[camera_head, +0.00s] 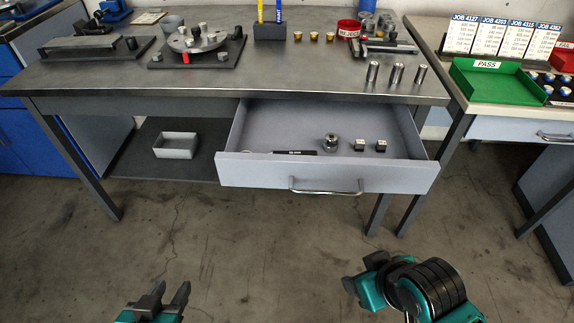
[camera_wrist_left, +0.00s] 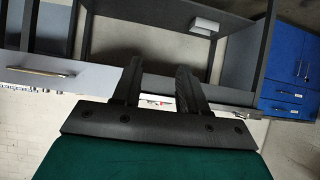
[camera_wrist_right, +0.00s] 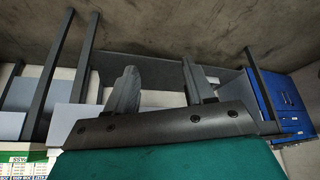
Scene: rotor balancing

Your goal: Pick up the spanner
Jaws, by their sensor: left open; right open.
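The spanner (camera_head: 295,152) appears to be the thin dark bar with pale lettering lying in the open drawer (camera_head: 250,174), near its front wall; its left end is partly hidden by that wall. My left gripper (camera_head: 168,289) is open and empty, low in front of the bench and well apart from the drawer. Its two fingers also show apart in the left wrist view (camera_wrist_left: 158,70). My right gripper (camera_wrist_right: 160,80) is open and empty in the right wrist view. In the head view my right arm is at the lower right, its fingers not clearly seen.
The drawer also holds a round metal part (camera_head: 331,142) and two small dark blocks (camera_head: 359,145). The bench (camera_head: 110,80) bears a rotor fixture (camera_head: 195,45) and three metal cylinders (camera_head: 396,73). A green tray (camera_head: 500,82) sits on the right table. Floor before the drawer is clear.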

